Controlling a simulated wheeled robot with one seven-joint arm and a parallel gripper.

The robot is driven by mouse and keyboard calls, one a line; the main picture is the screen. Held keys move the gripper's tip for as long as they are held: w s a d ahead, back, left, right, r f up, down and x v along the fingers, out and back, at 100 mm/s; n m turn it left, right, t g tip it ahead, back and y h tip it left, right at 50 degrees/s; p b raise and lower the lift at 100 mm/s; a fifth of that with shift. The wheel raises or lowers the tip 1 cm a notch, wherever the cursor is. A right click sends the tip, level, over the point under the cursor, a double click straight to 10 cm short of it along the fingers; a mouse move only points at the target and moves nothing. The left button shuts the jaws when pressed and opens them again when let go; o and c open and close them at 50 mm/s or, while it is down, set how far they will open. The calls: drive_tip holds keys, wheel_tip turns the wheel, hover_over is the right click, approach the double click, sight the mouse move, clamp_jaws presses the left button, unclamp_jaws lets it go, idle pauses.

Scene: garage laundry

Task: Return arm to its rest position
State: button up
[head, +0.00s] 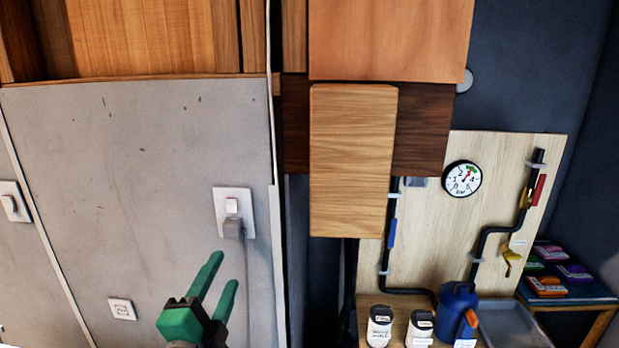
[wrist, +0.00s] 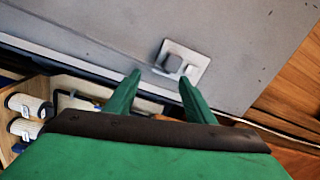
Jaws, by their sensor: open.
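My gripper (head: 222,284) has green fingers and shows at the lower middle-left of the head view, in front of the grey wall panel. Its two fingers are apart with nothing between them, and they point up toward a white switch plate (head: 233,205) with a grey plug in its lower part. In the wrist view the open fingers (wrist: 160,92) point toward the same plate (wrist: 183,65), with a visible gap between fingertips and plate. The rest of my arm is mostly out of the head view.
Wooden boards (head: 353,160) hang right of the wall panel (head: 130,180). Beyond is a pipe board with a pressure gauge (head: 462,178). Below stand white canisters (head: 380,327), a blue jug (head: 455,308) and a grey tray (head: 512,325). A lower socket (head: 122,308) is on the panel.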

drive_tip(key=s+d+f+n+y, duration=0.1)
drive_tip(key=s+d+f+n, duration=0.3)
drive_tip(key=f, duration=0.5)
drive_tip(key=s+d+f+n+g+y, duration=0.15)
drive_tip(key=d+f+n, duration=0.3)
drive_tip(key=f, duration=0.45)
drive_tip(key=s+d+f+n, duration=0.35)
drive_tip(key=f+n, duration=0.25)
drive_tip(key=f, duration=0.2)
drive_tip(key=s+d+f, duration=0.2)
drive_tip(key=s+f, duration=0.1)
drive_tip(key=s, duration=0.6)
drive_tip(key=s+d+f+g+h, duration=0.1)
drive_tip(key=s+d+f, duration=0.1)
drive_tip(key=s, duration=0.7)
drive_tip(key=s+d+f+n+g+h, duration=0.1)
drive_tip(key=s+f, duration=0.4)
drive_tip(key=s, duration=0.4)
drive_tip(key=shift+s+d, duration=0.3)
drive_tip(key=shift+d, duration=0.1)
drive_tip(key=shift+c, duration=0.5)
